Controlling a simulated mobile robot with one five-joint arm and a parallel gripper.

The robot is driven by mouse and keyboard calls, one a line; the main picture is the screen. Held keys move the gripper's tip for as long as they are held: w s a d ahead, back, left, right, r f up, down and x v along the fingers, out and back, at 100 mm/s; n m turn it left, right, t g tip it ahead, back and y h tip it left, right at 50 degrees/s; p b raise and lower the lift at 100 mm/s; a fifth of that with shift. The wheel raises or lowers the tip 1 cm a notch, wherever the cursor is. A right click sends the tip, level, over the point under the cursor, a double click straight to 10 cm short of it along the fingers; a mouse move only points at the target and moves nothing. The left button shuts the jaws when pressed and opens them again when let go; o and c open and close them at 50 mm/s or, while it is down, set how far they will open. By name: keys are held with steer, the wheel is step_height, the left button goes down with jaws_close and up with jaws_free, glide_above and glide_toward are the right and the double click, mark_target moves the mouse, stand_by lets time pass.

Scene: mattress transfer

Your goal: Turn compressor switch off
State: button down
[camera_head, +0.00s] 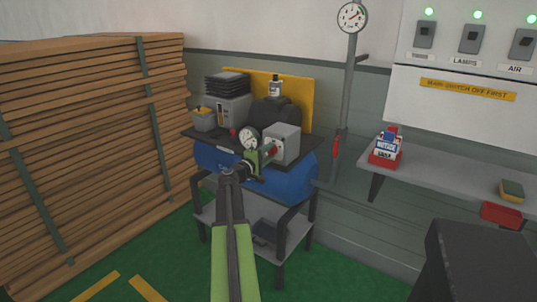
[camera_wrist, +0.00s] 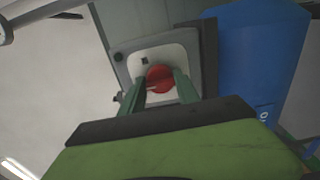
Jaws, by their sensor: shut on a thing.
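The compressor has a blue tank (camera_head: 278,180) on a dark stand, with a grey switch box (camera_head: 287,139) at its right front. In the wrist view, the switch box (camera_wrist: 121,51) has a pale face with a round red switch knob (camera_wrist: 160,79). My gripper (camera_head: 270,152) reaches the front of the box. In the wrist view, its green fingers (camera_wrist: 160,88) are on either side of the red knob and shut on it. The knob's exact setting cannot be told.
A round gauge (camera_head: 249,139) sits close left of my gripper. A pipe with a dial (camera_head: 352,17) stands behind right. A wall shelf (camera_head: 450,170) holds a red padlock box (camera_head: 385,154). A timber stack (camera_head: 80,150) stands left. Green floor is open in front.

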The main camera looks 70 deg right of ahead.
steer(key=c, duration=0.9)
jaws_free()
steer(key=v, duration=1.7)
steer(key=shift+w+a, duration=0.1)
steer(key=shift+a, duration=0.1)
